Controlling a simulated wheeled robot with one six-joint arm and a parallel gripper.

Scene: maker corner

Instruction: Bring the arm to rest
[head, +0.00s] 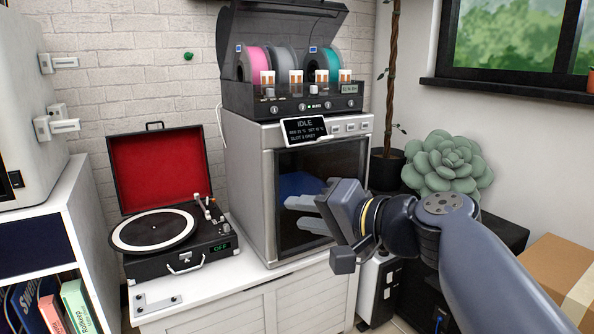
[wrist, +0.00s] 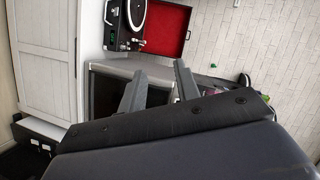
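My gripper (head: 306,213) is in front of the printer's dark door in the head view. Its two grey fingers are spread apart and point left, with nothing between them. In the wrist view my gripper (wrist: 158,83) also shows two separate fingers with an empty gap. The 3D printer (head: 245,190) stands on a white cabinet, and its screen reads IDLE. My gripper and forearm hide part of its door. From this view I cannot tell whether the fingers touch the door.
An open record player (head: 150,262) with a red-lined lid stands left of the printer on the white cabinet (head: 220,292). A spool unit (head: 290,100) with its lid raised sits on the printer. A succulent (head: 445,165) and a cardboard box (head: 562,275) are at the right.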

